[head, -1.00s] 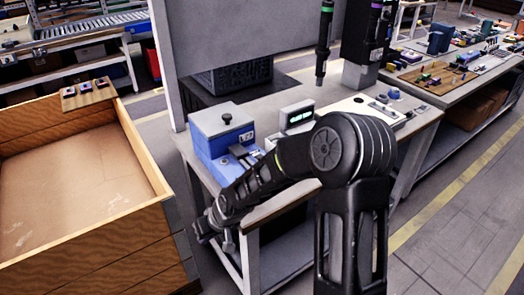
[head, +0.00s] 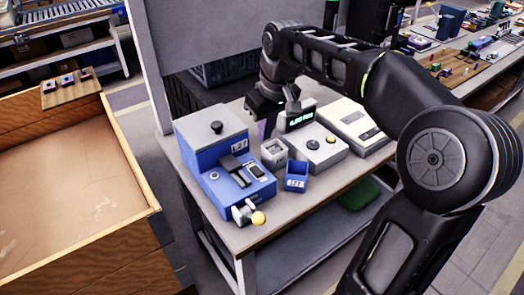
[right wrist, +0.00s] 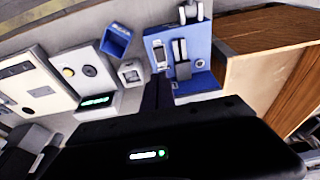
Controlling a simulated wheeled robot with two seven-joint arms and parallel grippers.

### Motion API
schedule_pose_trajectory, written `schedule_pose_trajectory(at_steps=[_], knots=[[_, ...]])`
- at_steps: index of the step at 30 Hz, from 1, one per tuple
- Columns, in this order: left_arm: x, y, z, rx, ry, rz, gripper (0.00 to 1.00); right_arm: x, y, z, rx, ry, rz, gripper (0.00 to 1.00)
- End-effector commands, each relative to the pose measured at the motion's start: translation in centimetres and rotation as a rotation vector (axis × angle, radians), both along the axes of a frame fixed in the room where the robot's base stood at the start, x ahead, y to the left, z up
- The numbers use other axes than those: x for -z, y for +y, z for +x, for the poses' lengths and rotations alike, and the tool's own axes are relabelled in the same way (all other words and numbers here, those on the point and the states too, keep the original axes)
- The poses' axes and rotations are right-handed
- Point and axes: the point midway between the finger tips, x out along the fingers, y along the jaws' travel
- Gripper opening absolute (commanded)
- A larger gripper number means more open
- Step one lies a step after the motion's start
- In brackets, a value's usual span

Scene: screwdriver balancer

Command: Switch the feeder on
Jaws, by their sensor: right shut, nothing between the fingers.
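The blue feeder (head: 215,182) with a grey top and black knob stands at the left end of the workbench. It also shows in the wrist view (right wrist: 188,50). On its front step are a dark T-shaped part (head: 234,167) and a small dark rectangular part (head: 256,171); I cannot tell which is the switch or its state. My right gripper (head: 269,108) is shut and empty, behind and right of the feeder, beside the display, apart from the feeder. My left gripper is not in view.
Right of the feeder stand a small grey holder (head: 274,153), a small blue bin (head: 296,177), a lit display (head: 300,120), a grey button box (head: 325,152) and a white box (head: 352,122). A wooden crate (head: 70,240) stands left of the bench.

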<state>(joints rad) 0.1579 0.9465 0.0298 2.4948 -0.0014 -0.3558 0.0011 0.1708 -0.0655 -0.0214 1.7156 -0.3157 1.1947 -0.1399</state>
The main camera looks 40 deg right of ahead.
Motion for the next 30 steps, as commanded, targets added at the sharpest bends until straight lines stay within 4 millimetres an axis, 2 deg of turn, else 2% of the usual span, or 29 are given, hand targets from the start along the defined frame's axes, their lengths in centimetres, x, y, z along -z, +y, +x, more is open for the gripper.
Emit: schedule_pose_trajectory(at_steps=[11, 17, 23, 30], knots=[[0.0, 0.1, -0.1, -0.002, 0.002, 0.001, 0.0, 0.1, 0.0, 0.0, -0.001, 0.002, 0.001, 0.0], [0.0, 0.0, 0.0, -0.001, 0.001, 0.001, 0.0, 1.1, 0.0, 0.2, 0.0, 0.004, 0.001, 0.0], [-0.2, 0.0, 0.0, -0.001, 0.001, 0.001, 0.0, 3.9, 0.0, 0.8, 0.0, 0.006, 0.001, 0.0], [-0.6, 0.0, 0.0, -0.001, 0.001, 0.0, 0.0, 8.7, 0.0, 1.9, 0.0, 0.008, 0.002, 0.0]])
